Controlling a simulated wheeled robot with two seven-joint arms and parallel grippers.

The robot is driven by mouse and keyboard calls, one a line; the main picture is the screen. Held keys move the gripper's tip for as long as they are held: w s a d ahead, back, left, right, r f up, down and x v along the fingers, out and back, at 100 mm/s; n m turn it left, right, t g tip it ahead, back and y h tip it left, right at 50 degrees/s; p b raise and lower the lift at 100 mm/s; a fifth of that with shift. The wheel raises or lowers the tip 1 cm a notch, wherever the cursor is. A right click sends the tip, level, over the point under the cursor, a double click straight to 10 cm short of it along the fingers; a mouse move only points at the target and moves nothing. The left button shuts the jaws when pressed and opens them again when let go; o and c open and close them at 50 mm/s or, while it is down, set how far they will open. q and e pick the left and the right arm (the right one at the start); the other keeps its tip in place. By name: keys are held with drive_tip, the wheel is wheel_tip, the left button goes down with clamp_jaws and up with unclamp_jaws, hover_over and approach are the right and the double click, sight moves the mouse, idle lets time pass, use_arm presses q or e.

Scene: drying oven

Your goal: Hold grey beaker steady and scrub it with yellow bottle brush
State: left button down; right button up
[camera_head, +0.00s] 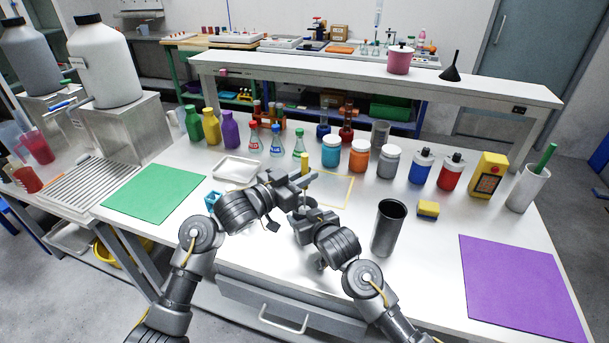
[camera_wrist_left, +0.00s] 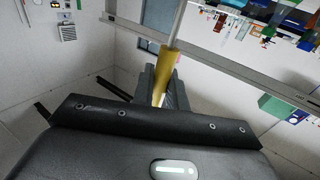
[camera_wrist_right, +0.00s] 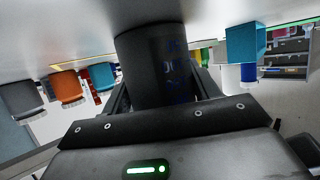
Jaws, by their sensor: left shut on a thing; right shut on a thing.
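My left gripper (camera_head: 303,179) is shut on the yellow bottle brush (camera_head: 305,160), whose handle sticks up above the jaws. In the left wrist view the yellow handle (camera_wrist_left: 168,66) sits between the fingers, with a thin pale rod running on from it. My right gripper (camera_head: 297,213) is just below and in front of the left one. In the right wrist view it is shut around the dark grey beaker (camera_wrist_right: 155,65), which has blue marks. In the head view the grippers mostly hide the beaker and the brush's lower end; I cannot tell whether they touch.
A dark open cup (camera_head: 388,230) stands close to the right of my right arm. A yellow sponge (camera_head: 428,209) lies beyond it. Lidded jars (camera_head: 331,150) and bottles line the back. A white tray (camera_head: 237,168) is behind left. Green (camera_head: 152,192) and purple (camera_head: 522,286) mats lie clear.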

use_arm(q)
drive_tip(key=shift+f, duration=0.75)
idle(0.5)
drive_tip(key=shift+w+a, duration=0.2)
drive_tip(key=shift+a, duration=0.3)
drive_tip(key=shift+s+d+f, duration=0.1)
drive_tip(key=shift+s+d, duration=0.1)
drive_tip(key=shift+d, duration=0.35)
drive_tip(key=shift+s+d+f, duration=0.1)
drive_tip(key=shift+s+d, duration=0.1)
drive_tip(key=shift+d, duration=0.3)
drive_tip(key=shift+w+a+r, duration=0.1)
drive_tip(key=shift+w+a, duration=0.1)
drive_tip(key=shift+a, duration=0.35)
drive_tip(key=shift+w+a+r, duration=0.1)
drive_tip(key=shift+w+a, duration=0.1)
drive_tip(key=shift+a, duration=0.35)
